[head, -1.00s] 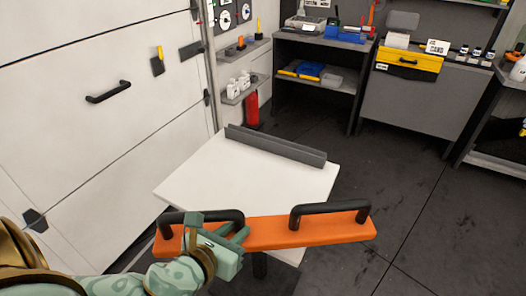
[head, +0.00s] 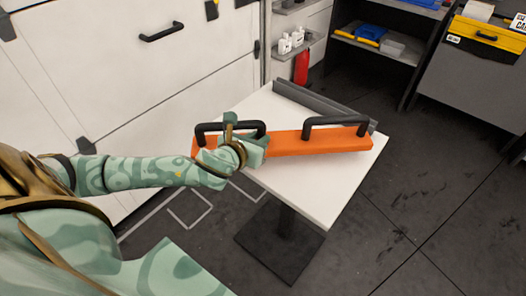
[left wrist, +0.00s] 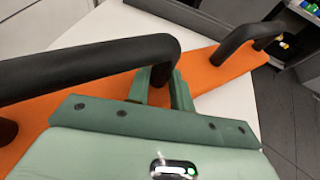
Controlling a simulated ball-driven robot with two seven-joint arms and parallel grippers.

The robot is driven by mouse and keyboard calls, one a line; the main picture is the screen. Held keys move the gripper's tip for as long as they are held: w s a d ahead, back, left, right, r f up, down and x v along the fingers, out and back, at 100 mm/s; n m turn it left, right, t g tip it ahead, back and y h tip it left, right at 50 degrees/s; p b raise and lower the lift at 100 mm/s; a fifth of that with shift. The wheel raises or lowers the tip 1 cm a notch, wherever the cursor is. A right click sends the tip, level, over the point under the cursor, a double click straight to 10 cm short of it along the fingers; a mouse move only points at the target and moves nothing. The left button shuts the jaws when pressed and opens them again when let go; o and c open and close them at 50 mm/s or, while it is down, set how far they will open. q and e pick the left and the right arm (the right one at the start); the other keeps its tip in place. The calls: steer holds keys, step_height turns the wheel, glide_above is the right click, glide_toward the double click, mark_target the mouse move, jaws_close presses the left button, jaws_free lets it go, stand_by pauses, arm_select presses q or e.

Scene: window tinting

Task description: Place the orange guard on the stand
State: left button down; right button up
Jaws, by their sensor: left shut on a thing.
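The orange guard (head: 300,143) is a long orange bar with two black handles. My left gripper (head: 240,135) is shut on its left black handle (left wrist: 95,65). In the head view the guard spans over the white top of the stand (head: 318,190), its left end past the top's left edge. I cannot tell whether the guard touches the top. A dark grey ledge (head: 322,104) runs along the stand's far edge, behind the guard. In the left wrist view the orange bar (left wrist: 222,72) lies beyond the fingers, over the white top. My right gripper is not in view.
The stand has a dark square base (head: 280,243) on the dark floor. A white panelled door (head: 150,85) is at the left. A red extinguisher (head: 301,67) and a workbench (head: 372,58) are behind. The floor at the right is clear.

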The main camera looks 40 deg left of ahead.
arm_select(q)
steer(key=shift+w+f, duration=0.4)
steer(key=shift+w, duration=0.05)
steer(key=f, duration=0.1)
steer(key=f+b, duration=0.2)
steer(key=f, duration=0.1)
steer(key=shift+w, duration=0.3)
steer(key=shift+r, duration=0.15)
steer(key=c, duration=1.2)
jaws_free()
steer(key=shift+s, duration=0.1)
steer(key=shift+c, duration=0.2)
steer(key=p+v, duration=0.3)
steer(key=v, duration=0.9)
